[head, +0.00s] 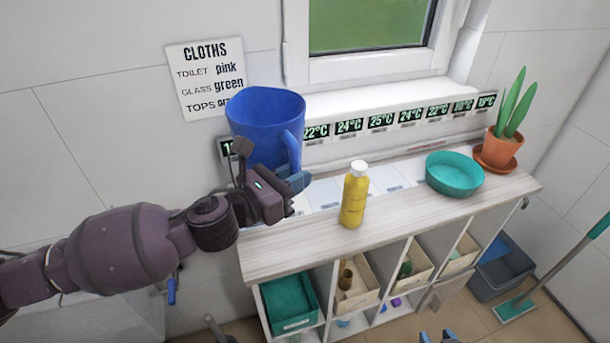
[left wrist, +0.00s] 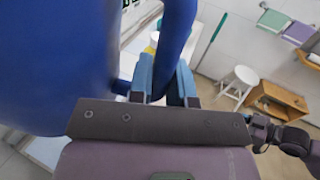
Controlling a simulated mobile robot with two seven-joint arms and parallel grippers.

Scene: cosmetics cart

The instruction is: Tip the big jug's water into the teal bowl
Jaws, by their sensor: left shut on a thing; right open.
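The big blue jug (head: 262,125) is held up at the left end of the shelf unit, roughly upright with its opening upward; its water cannot be seen. My left gripper (head: 296,182) is shut on the jug's handle, and the left wrist view shows the handle (left wrist: 175,40) between its blue fingers (left wrist: 165,85). The teal bowl (head: 455,178) sits on the shelf top at the right, well apart from the jug, and its visible inside looks empty. My right gripper (head: 437,337) shows only its open fingertips at the bottom edge.
A yellow bottle (head: 354,200) with a white cap stands on the shelf top between jug and bowl. A potted plant (head: 502,150) stands right of the bowl, near the wall. Small temperature displays (head: 380,122) line the wall behind. A grey bin (head: 500,275) stands on the floor at right.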

